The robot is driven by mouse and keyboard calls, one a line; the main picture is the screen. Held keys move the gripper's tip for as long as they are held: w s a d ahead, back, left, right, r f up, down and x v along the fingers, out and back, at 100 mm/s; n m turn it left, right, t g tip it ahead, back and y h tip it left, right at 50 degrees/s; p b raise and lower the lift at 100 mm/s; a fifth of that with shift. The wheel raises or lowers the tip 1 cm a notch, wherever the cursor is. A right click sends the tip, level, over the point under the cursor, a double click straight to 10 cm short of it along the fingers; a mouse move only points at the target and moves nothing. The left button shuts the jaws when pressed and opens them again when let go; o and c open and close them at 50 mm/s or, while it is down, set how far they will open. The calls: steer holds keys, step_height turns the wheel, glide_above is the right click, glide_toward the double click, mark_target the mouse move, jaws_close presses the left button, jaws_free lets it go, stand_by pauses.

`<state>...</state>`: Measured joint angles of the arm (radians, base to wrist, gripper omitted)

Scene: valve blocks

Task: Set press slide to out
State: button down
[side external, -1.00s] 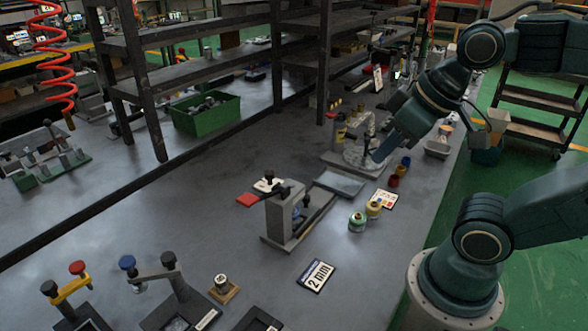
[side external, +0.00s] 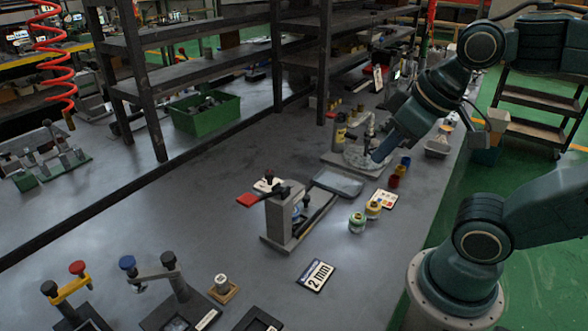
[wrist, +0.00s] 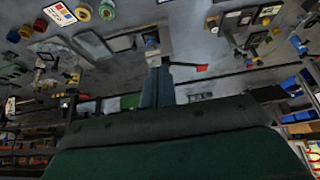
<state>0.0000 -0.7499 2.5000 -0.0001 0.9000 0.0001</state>
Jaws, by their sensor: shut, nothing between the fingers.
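The press (side external: 280,215) stands mid-table, a grey upright block with a black top and a red handle (side external: 247,200) pointing left. Its slide rails (side external: 316,214) run from the base toward the back right, with a shallow grey tray (side external: 338,183) at their far end. In the wrist view the press (wrist: 152,42) is upside down, with the rails and tray (wrist: 95,45) to its left. My gripper (side external: 377,158) is shut and empty, raised behind and right of the press, touching nothing visible. Its fingers also show in the wrist view (wrist: 157,85).
A round-based fixture (side external: 352,155) stands behind. A "2 mm" sign (side external: 315,274) lies in front. Clamps (side external: 170,290) stand front left. The table left of the press is clear.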

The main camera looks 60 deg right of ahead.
stand_by(0.4)
steer(key=c, duration=1.5)
jaws_free()
steer(key=shift+w, duration=0.1)
steer(key=shift+o, duration=1)
steer(key=shift+w, duration=0.15)
steer(key=n+g, duration=0.6)
steer(key=n, duration=0.8)
glide_above(307, 196)
step_height(307, 196, down, 12)
steer(key=shift+d+f, duration=0.1)
steer(key=shift+f, duration=0.05)
steer(key=shift+f, duration=0.1)
steer(key=shift+f, duration=6.8)
